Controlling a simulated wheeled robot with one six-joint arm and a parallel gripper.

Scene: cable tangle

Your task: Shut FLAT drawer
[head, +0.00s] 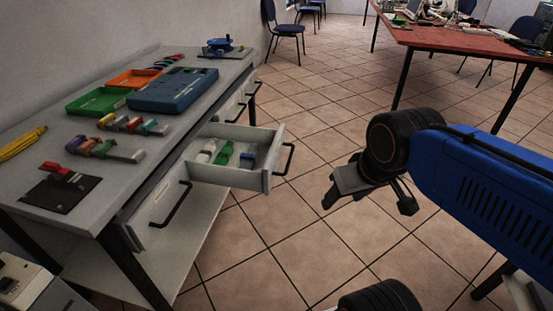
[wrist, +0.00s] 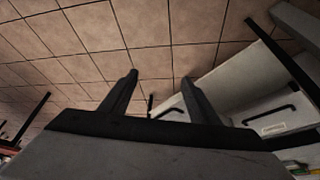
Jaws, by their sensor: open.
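A drawer (head: 228,176) of the white workbench stands pulled out, with a black bar handle (head: 286,158) on its front. Small white, green and grey items lie inside it. The drawer fronts to either side look closed, the near one with a black handle (head: 171,205). No label is readable in the head view, so I cannot tell which drawer is FLAT. My gripper (head: 368,203) is open and empty, over the floor to the right of the open drawer and apart from it. Its two fingers also show in the wrist view (wrist: 160,85), with a labelled drawer front (wrist: 285,128) to their right.
The workbench top (head: 115,180) carries a blue case (head: 173,90), green (head: 97,102) and orange (head: 134,79) trays, and several small parts. A red table (head: 450,38) and chairs stand farther back. Tiled floor (head: 290,215) between bench and gripper is clear.

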